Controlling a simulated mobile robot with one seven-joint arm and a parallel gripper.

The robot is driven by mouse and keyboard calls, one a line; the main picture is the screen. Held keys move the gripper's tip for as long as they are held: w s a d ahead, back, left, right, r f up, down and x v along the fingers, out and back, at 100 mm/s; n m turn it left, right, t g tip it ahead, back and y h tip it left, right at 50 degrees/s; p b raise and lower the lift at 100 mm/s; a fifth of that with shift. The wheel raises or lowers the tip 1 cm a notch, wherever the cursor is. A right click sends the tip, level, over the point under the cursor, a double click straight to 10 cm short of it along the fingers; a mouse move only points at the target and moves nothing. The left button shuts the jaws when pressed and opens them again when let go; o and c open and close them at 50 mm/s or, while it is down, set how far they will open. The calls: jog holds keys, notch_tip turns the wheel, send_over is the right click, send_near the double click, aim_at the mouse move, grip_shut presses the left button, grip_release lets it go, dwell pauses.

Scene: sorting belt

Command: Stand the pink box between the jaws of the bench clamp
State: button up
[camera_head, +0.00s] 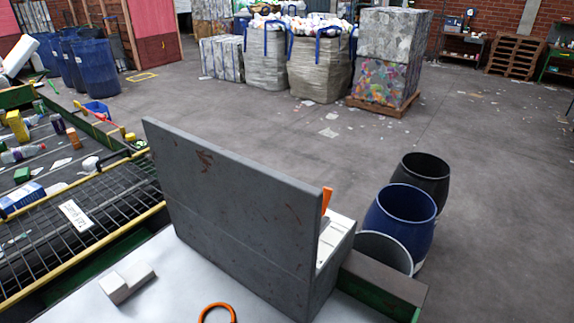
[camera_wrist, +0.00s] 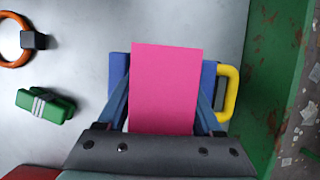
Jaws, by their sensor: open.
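The pink box (camera_wrist: 167,85) is in the middle of the wrist view, its flat pink face toward the camera. A blue body with a yellow handle (camera_wrist: 231,93), apparently the bench clamp (camera_wrist: 208,72), shows on both sides behind it. My gripper (camera_wrist: 165,100) is open, with one finger on each side of the pink box. I cannot tell whether the fingers touch it. The box hides the middle of the blue body, so I cannot tell whether it stands between the jaws or above them. In the head view, neither the box nor my gripper can be made out.
A tall grey panel (camera_head: 230,205) stands on the bench and blocks the head view. An orange ring (camera_wrist: 14,42) and a green block (camera_wrist: 45,104) lie left of the clamp. A green bench edge (camera_wrist: 270,85) runs along the right. Barrels (camera_head: 400,215) stand beyond the bench.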

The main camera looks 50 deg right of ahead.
jog(key=v, duration=1.2)
jog(key=shift+r, duration=0.1)
jog(key=w+a+r+m+t+h, duration=0.15)
jog(key=w+r+m+t, duration=0.55)
jog(key=w+r, duration=0.9)
jog(key=w+a+r+m+t+y, duration=0.1)
jog(key=w+a+r+t, duration=0.1)
jog(key=r+t, duration=0.35)
jog(key=w+a+r+m+t, duration=0.2)
jog(key=w+r, duration=0.1)
jog(key=r, duration=0.6)
jog(key=s+a+r+m+t+y, duration=0.1)
jog(key=s+a+r+m+t, duration=0.2)
jog(key=r, duration=0.7)
jog(key=s+a+r+m+t+y, duration=0.2)
jog(key=s+a+r+m+t, duration=0.1)
jog(key=r, duration=0.7)
jog(key=s+a+r+m+t+y, duration=0.2)
jog(key=s+a+r+m+t, duration=0.1)
jog(key=r, duration=0.7)
jog(key=s+a+t, duration=0.1)
jog(key=a+t, duration=0.1)
jog(key=t, duration=0.1)
jog(key=shift+s+r, duration=0.25)
jog(key=shift+s, duration=0.15)
jog(key=shift+d+t, duration=0.1)
jog(key=shift+t, duration=0.15)
